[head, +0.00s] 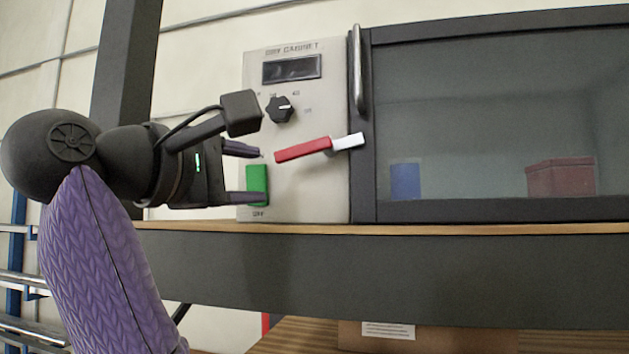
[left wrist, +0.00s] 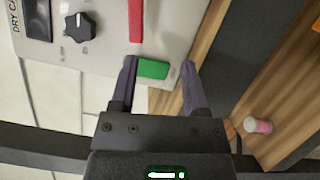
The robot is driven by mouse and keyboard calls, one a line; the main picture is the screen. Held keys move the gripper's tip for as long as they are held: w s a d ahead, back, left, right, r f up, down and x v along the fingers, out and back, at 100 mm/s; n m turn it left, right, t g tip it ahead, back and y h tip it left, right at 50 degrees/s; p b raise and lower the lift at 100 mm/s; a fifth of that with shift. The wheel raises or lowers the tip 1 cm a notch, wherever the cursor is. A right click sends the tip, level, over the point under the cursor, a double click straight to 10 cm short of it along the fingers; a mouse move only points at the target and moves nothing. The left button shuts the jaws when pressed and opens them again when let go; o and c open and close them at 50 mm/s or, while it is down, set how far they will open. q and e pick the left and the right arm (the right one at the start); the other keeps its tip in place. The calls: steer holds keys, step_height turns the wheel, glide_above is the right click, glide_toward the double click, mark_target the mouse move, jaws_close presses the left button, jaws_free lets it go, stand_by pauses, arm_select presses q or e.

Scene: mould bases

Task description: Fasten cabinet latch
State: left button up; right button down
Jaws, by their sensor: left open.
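The latch has a red handle (head: 303,149) and a pale end (head: 348,142) at the left edge of the cabinet door (head: 368,180). It tilts slightly up to the right, and the pale end reaches to the door frame. My left gripper (head: 257,175) is open and empty, left of and slightly below the red handle. In the left wrist view the red handle (left wrist: 135,20) lies beyond the fingers. A green button (left wrist: 153,69) shows between the fingertips of my left gripper (left wrist: 158,65); whether they touch it, I cannot tell. My right gripper is out of view.
The grey panel (head: 325,190) carries a display (head: 291,68) and a black knob (head: 280,109). A vertical door handle (head: 358,70) stands above the latch. Behind the glass are a blue object (head: 405,181) and a red box (head: 560,178). A wooden shelf edge (head: 450,229) runs below.

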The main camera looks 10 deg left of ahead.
mark_target(302, 148)
arm_select(q)
steer(key=shift+h, duration=0.5)
steer(key=w+d+r+p, duration=0.1)
steer(key=w, duration=0.1)
steer(key=w+d+r+p, duration=0.1)
steer(key=w+d+p, duration=0.1)
steer(key=w, duration=0.1)
steer(key=w+d+r+p, duration=0.1)
steer(key=w, duration=0.1)
steer(key=shift+w+d+r, duration=0.15)
steer(key=shift+r, duration=0.2)
steer(key=shift+w+f, duration=0.1)
steer(key=shift+w, duration=0.05)
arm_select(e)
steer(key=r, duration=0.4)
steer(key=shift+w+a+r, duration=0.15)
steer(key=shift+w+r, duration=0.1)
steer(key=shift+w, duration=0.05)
arm_select(q)
steer(key=shift+c, duration=0.3)
jaws_close()
steer(key=m+p, duration=0.2)
steer(key=shift+r+m+g, duration=0.3)
steer(key=shift+r, duration=0.1)
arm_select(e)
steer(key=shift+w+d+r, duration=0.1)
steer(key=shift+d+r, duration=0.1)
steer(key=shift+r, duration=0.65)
